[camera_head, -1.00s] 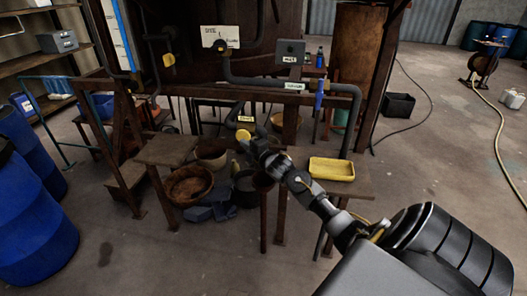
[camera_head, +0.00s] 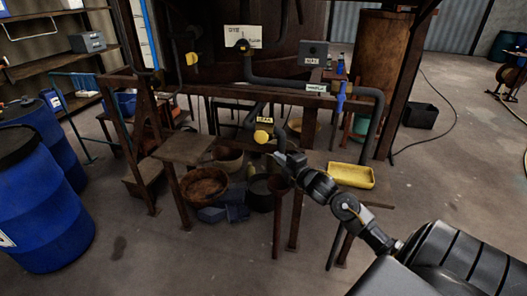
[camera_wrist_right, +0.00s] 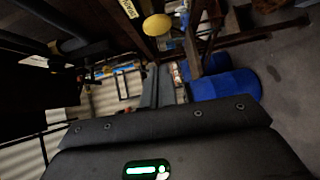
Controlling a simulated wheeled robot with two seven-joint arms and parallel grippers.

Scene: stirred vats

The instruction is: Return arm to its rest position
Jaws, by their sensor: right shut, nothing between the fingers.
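My right arm comes in from the lower right in the head view. Its gripper (camera_head: 282,158) is shut and empty, just right of and below a round yellow knob (camera_head: 262,136) on a pipe. A small yellow label (camera_head: 264,120) sits above the knob. In the right wrist view the yellow knob (camera_wrist_right: 157,25) shows at the top, apart from the dark gripper body along the bottom. My left gripper is not in view.
A yellow tray (camera_head: 351,176) lies on a low bench to the right of the gripper. A rusty bowl (camera_head: 203,187) and a pot stand below left. Blue drums (camera_head: 45,225) stand at left. A horizontal pipe (camera_head: 300,85) runs above. Open floor lies in front.

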